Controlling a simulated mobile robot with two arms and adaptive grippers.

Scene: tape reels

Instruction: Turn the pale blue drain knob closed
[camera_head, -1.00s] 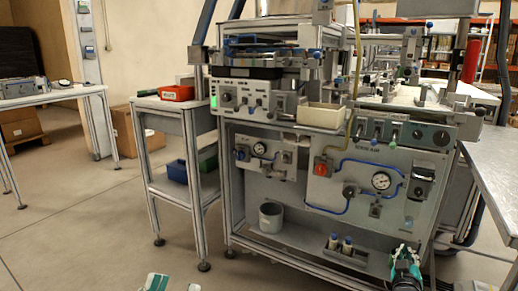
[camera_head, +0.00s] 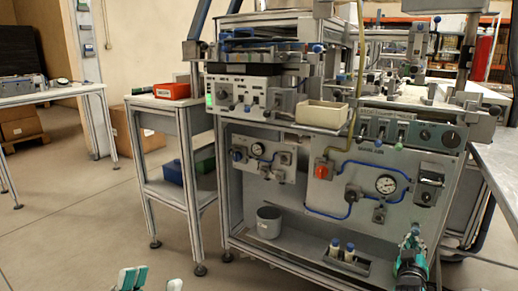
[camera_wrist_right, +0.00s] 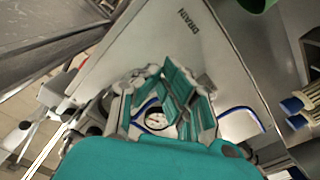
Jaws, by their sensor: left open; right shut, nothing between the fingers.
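I cannot make out the pale blue drain knob for certain in either current view. My right gripper (camera_head: 413,236) is at the lower right of the grey panel (camera_head: 330,205) in the head view, below the grey boxed unit (camera_head: 428,187), and hides part of the panel there. My left gripper (camera_head: 153,278) is open and empty at the bottom edge, over the floor, far from the panel.
A pressure gauge (camera_head: 386,184), blue tubing and a red knob (camera_head: 321,171) are on the panel left of my right gripper. A metal table (camera_head: 500,165) is at right. The floor at left is clear.

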